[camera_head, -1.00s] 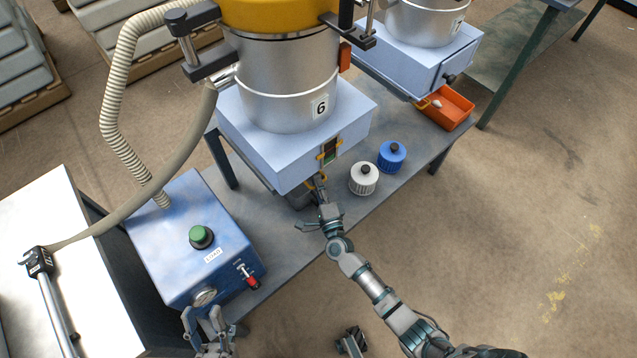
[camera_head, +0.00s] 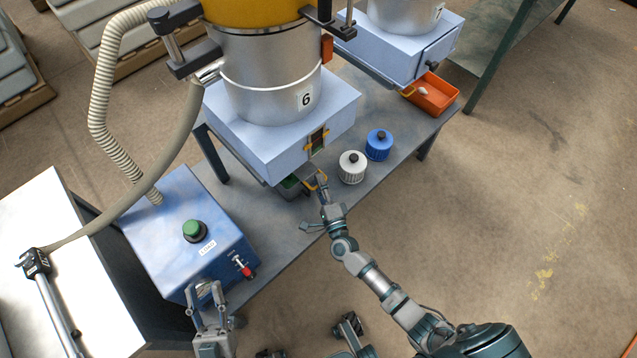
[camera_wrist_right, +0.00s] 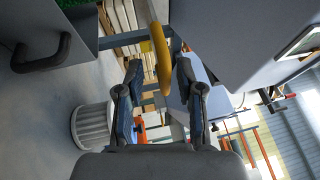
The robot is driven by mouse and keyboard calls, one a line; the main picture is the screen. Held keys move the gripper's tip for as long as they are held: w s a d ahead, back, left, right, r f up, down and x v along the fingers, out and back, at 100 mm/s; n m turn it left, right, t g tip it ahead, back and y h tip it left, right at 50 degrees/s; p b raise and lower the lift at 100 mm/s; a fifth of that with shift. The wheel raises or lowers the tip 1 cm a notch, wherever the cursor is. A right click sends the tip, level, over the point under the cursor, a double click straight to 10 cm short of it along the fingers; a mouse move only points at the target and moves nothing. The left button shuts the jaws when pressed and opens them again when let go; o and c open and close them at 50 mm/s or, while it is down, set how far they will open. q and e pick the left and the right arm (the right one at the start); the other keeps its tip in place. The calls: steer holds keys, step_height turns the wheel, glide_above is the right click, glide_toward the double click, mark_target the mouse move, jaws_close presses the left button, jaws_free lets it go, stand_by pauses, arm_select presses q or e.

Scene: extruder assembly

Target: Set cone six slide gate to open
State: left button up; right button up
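Cone six (camera_head: 262,85) is a silver cylinder labelled 6 on a pale blue box. Its slide gate, a grey plate (camera_head: 313,171) with a yellow handle (camera_head: 321,180), sticks out below the box front. My right gripper (camera_head: 322,186) is at this handle. In the right wrist view the yellow handle (camera_wrist_right: 160,55) lies between the fingers (camera_wrist_right: 159,75), which stand apart with gaps on both sides. The window (camera_head: 318,139) on the box front has yellow brackets and looks dark. My left gripper (camera_head: 205,290) is open and empty by the blue load box (camera_head: 190,245).
A white jar (camera_head: 351,170) and a blue jar (camera_head: 379,148) stand on the table right of the gate. A green-filled tray (camera_head: 290,185) is under the box. An orange bin (camera_head: 432,95) sits by the neighbouring cone. Floor at right is clear.

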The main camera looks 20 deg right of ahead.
steer(key=shift+r, duration=0.1)
steer(key=shift+s, duration=0.15)
steer(key=s+f, duration=0.2)
steer(key=s, duration=0.9)
steer(key=shift+s+a+f, duration=0.15)
steer(key=shift+s+a, duration=0.05)
steer(key=shift+a, duration=0.1)
